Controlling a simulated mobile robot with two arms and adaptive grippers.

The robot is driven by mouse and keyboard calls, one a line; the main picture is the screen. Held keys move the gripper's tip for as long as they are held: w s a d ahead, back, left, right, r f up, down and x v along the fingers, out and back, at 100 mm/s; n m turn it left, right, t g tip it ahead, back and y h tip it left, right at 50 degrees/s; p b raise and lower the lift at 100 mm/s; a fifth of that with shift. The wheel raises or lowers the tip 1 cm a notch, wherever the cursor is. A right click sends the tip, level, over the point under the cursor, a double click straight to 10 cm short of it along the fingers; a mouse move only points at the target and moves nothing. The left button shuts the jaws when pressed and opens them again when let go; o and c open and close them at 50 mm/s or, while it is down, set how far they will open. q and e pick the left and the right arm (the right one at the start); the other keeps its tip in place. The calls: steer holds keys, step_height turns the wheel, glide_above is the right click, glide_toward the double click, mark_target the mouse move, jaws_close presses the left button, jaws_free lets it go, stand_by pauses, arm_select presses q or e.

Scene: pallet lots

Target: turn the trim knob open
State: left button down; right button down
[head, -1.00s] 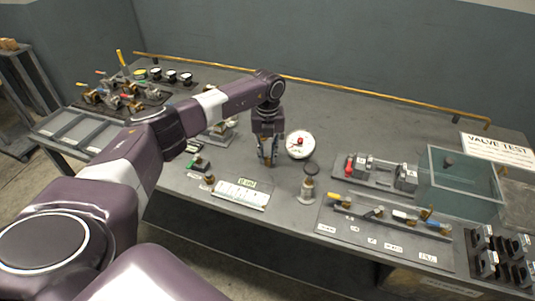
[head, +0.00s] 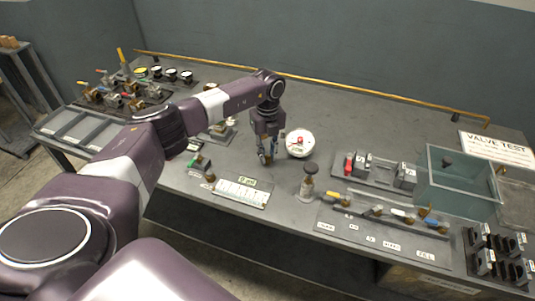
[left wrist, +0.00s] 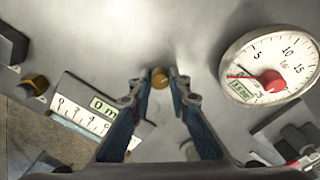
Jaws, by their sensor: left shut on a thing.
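The trim knob is a small round brass knob (left wrist: 159,78), between the fingertips of my left gripper in the left wrist view. My left gripper (left wrist: 159,76) is shut on it, with a fingertip on each side. In the head view my left gripper (head: 266,160) points down at the bench, and its fingers mostly hide the knob. A round white gauge (head: 300,144) with a red centre stands just right of the gripper. It also shows in the left wrist view (left wrist: 289,53), its needle toward the left. My right gripper is not in view.
A white scale plate with a green readout (head: 240,191) lies in front of the gripper. A small post with a dark round top (head: 309,184) stands to the right. Valve racks and a clear tank (head: 460,185) fill the right side. The bench behind the gauge is clear.

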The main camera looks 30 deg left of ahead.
mark_target(268, 156)
arm_select(q)
steer(key=shift+w+r, duration=0.15)
steer(key=c, duration=1.8)
jaws_free()
steer(key=shift+c, duration=0.2)
steer(key=shift+o, duration=0.2)
step_height(268, 156, up, 12)
